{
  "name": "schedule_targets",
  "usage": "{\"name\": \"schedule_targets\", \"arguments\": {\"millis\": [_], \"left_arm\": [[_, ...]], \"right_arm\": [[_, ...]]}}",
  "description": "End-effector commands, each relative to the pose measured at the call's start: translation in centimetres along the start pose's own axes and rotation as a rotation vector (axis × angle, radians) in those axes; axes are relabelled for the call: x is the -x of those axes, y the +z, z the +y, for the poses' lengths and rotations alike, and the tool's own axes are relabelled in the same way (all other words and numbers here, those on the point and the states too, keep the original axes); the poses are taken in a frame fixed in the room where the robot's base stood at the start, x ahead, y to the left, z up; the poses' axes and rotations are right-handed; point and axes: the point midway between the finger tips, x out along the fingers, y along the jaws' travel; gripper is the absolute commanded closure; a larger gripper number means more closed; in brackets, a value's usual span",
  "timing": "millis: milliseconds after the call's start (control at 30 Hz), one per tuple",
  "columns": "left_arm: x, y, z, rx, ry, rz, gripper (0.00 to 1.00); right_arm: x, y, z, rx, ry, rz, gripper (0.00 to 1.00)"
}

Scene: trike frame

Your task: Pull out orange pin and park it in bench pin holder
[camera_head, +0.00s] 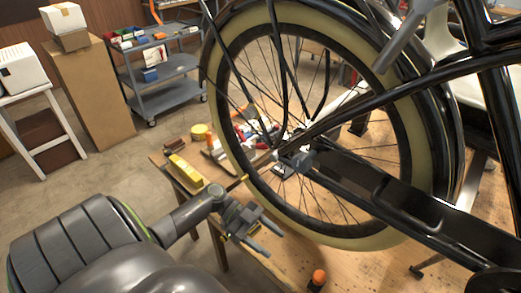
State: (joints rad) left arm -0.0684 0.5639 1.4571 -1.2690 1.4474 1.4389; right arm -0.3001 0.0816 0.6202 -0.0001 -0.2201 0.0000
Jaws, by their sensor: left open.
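An orange-topped object (318,277) with a dark lower part stands on the wooden bench (375,265) at the lower middle of the head view. I cannot tell whether it is the orange pin itself or whether a pin holder is under it. No other clear orange pin shows on the trike frame (390,190). My left gripper (273,241) is open and empty, left of and above the orange top in the picture. It is in front of the lower rim of the large wheel (240,150), with its fingers pointing right. I cannot make out my right gripper.
A yellow box (186,171) and several loose tools lie on the bench left of and behind the wheel. The spoked wheel and black frame tubes fill the right side. A grey shelf cart (165,88) stands behind. Bare bench shows around the orange top.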

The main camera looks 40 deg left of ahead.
Motion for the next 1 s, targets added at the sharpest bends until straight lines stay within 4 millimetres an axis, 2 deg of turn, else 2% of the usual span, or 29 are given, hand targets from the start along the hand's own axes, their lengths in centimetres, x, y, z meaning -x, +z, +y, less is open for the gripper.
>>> {"name": "schedule_targets", "arguments": {"millis": [100,300,867,1000], "left_arm": [[1.5,0.2,0.0,0.000,0.001,-0.003,0.45],[2.6,0.0,0.0,-0.001,0.001,0.000,0.45],[2.6,0.0,0.0,0.000,0.000,0.001,0.45],[2.1,-0.5,-0.5,-0.025,-0.043,0.023,0.45]], "right_arm": [[-0.5,0.1,-0.1,0.000,0.000,0.000,0.27],[-0.7,0.1,-0.1,0.000,0.000,0.000,0.27],[-0.7,0.1,-0.2,-0.001,-0.002,0.000,0.27],[-0.7,0.1,-0.3,-0.001,-0.003,0.000,0.27]]}}
